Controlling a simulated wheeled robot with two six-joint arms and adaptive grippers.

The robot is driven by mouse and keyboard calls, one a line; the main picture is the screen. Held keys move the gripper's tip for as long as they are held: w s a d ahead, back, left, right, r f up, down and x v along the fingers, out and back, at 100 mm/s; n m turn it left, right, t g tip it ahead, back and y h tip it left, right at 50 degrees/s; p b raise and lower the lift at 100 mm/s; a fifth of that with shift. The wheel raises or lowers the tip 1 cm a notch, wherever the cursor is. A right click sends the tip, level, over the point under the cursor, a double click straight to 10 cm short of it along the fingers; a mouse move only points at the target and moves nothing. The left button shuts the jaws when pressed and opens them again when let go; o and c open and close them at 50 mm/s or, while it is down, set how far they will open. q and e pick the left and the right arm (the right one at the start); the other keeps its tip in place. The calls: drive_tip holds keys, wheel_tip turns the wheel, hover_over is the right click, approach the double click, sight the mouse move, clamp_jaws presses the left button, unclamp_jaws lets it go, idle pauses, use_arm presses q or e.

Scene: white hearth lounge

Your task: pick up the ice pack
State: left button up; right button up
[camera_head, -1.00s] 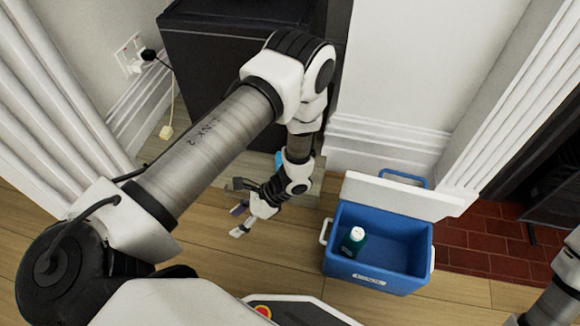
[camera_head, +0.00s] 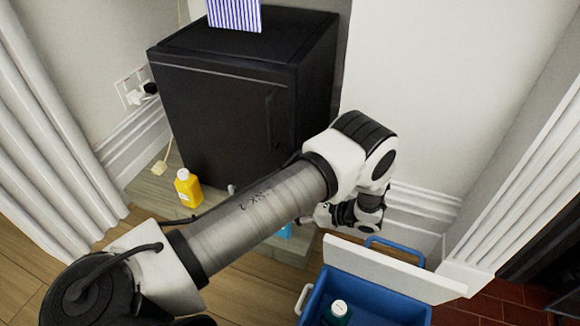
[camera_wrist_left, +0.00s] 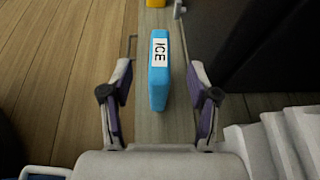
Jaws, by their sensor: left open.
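The ice pack (camera_wrist_left: 159,83) is a light blue slab with a white label reading ICE. In the left wrist view it stands on edge on a narrow grey-brown ledge (camera_wrist_left: 153,125). In the head view only a small blue part of the ice pack (camera_head: 286,231) shows beneath my left arm. My left gripper (camera_wrist_left: 160,64) is open, with one purple-padded finger on each side of the pack and visible gaps between. I cannot tell how far above or short of the pack the fingertips are. My right gripper is not seen.
A black mini fridge (camera_head: 225,125) stands behind the ledge, with a striped item (camera_head: 234,12) on top. A yellow bottle (camera_head: 187,190) stands at the ledge's left. An open blue cooler (camera_head: 380,308) with a green bottle (camera_head: 337,314) inside is at lower right.

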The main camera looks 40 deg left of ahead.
use_arm(q)
drive_tip(key=b+x, duration=0.1)
drive_tip(key=x, duration=0.1)
drive_tip(key=f+b+x, duration=0.1)
drive_tip(key=b+x, duration=0.1)
drive_tip(key=x, duration=0.1)
drive_tip(key=b+x, duration=0.1)
drive_tip(key=x, duration=0.1)
drive_tip(key=shift+f+b, duration=0.25)
drive_tip(key=shift+b, duration=0.05)
drive_tip(key=shift+a, duration=0.1)
drive_tip(key=shift+r, duration=0.15)
drive_tip(key=shift+c, duration=0.3)
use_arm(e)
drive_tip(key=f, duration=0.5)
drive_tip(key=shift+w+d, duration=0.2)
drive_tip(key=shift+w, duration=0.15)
use_arm(q)
clamp_jaws()
